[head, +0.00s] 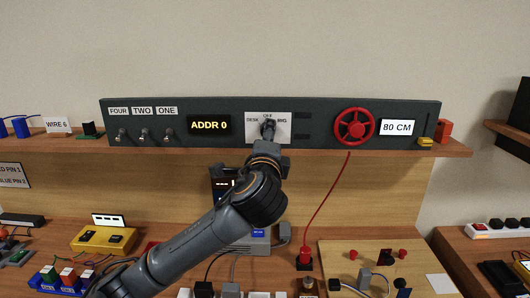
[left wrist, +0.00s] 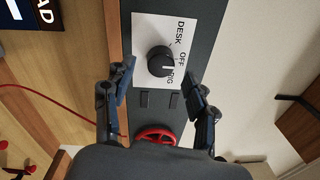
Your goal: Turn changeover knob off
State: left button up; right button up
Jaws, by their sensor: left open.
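The changeover knob (left wrist: 161,60) is a round black knob on a white plate (left wrist: 142,28) marked DESK, OFF and RIG. In the left wrist view a pale mark on the knob seems to lie toward RIG. My left gripper (left wrist: 160,76) is open, with one finger on each side of the knob's near side; I cannot tell whether either touches it. My right gripper is not in view.
The dark panel (head: 320,108) on the shelf also holds three toggle switches (head: 144,133), an ADDR 0 display (head: 209,125), a red handwheel (head: 354,126) and an 80 CM label (head: 397,127). A red cord (head: 326,205) hangs below. The workbench beneath is crowded with devices.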

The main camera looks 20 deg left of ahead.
pick_arm(q)
jog(key=v, duration=0.9)
jog(key=shift+f, duration=0.1)
